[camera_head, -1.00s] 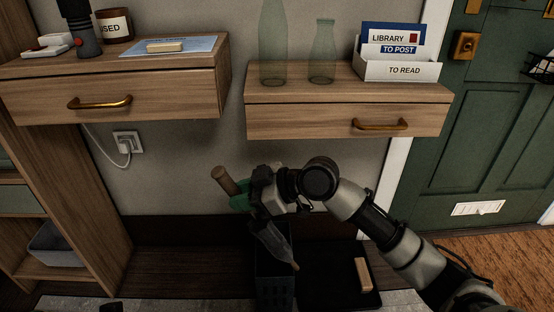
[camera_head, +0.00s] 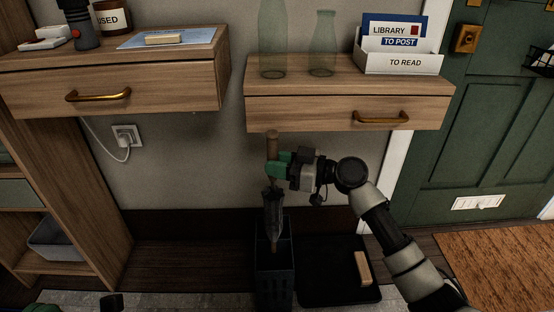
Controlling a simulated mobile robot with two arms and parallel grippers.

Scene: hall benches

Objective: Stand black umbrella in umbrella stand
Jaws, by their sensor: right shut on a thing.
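My right gripper (camera_head: 281,166), with green fingers, is shut on the dark umbrella (camera_head: 273,215) just below its wooden handle (camera_head: 272,144). The umbrella is furled and hangs nearly upright, tip down. The umbrella stand (camera_head: 274,290) is a dark, tall box on the floor below it. The umbrella's tip is lined up with the stand's open top in the picture; I cannot tell how far inside it is. My left gripper is not clearly seen.
A black tray (camera_head: 320,292) with a wooden block (camera_head: 363,268) lies right of the stand. Above are a wall drawer (camera_head: 345,115) with glass bottles and a letter holder (camera_head: 400,63), and a left drawer (camera_head: 150,95). A green door (camera_head: 490,140) is at right.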

